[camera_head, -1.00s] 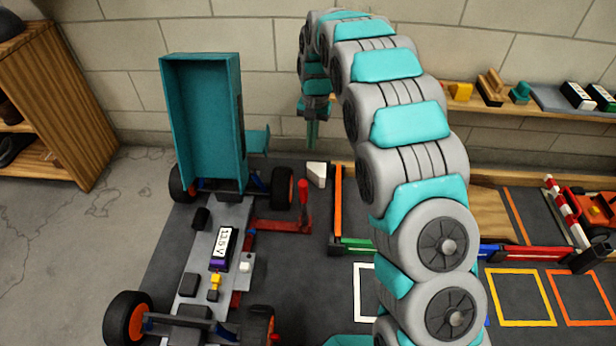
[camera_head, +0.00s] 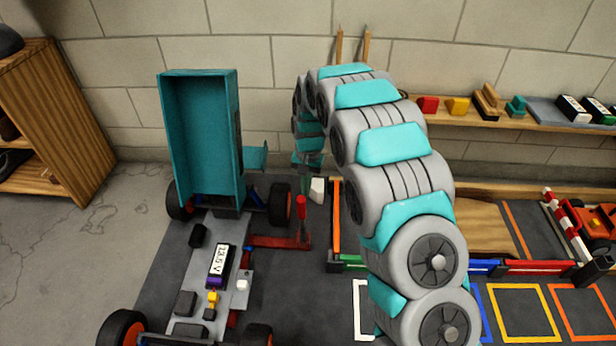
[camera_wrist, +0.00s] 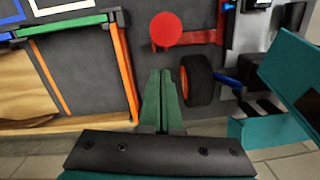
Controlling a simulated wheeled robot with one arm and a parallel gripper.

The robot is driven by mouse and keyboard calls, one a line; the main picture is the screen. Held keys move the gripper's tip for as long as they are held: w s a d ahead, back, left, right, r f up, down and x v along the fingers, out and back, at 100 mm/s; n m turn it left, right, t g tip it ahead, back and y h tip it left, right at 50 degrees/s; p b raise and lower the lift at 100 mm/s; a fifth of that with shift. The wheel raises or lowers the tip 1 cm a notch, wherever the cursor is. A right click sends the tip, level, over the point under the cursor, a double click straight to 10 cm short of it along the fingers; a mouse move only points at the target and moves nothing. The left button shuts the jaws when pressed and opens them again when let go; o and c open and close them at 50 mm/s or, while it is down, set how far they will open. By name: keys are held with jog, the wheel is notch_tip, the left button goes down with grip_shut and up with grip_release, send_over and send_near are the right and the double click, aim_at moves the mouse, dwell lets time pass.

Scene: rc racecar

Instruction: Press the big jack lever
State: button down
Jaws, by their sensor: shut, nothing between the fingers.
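The red jack (camera_head: 270,241) lies on the dark mat beside the car, with its upright red lever (camera_head: 301,208) at its right end. In the wrist view the lever's round red top (camera_wrist: 165,29) shows from above, ahead of the fingertips and apart from them. My gripper (camera_head: 305,178) is just above and behind the lever in the head view. In the wrist view my gripper (camera_wrist: 161,78) has its two green fingers together with nothing between them. The lever's shaft is mostly hidden under its top in the wrist view.
The car chassis (camera_head: 205,270) with its raised teal body (camera_head: 208,140) stands left of the jack. A wheel (camera_wrist: 197,80) is close right of my fingers. An orange bar (camera_wrist: 124,72) lies to their left. A white block (camera_head: 317,189) stands behind the lever.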

jog(key=shift+s+a+f, duration=0.1)
jog(key=shift+s+a, duration=0.05)
jog(key=shift+s, duration=0.35)
jog(key=shift+s+a+f, duration=0.1)
jog(key=shift+s, duration=0.35)
jog(key=shift+s, duration=0.15)
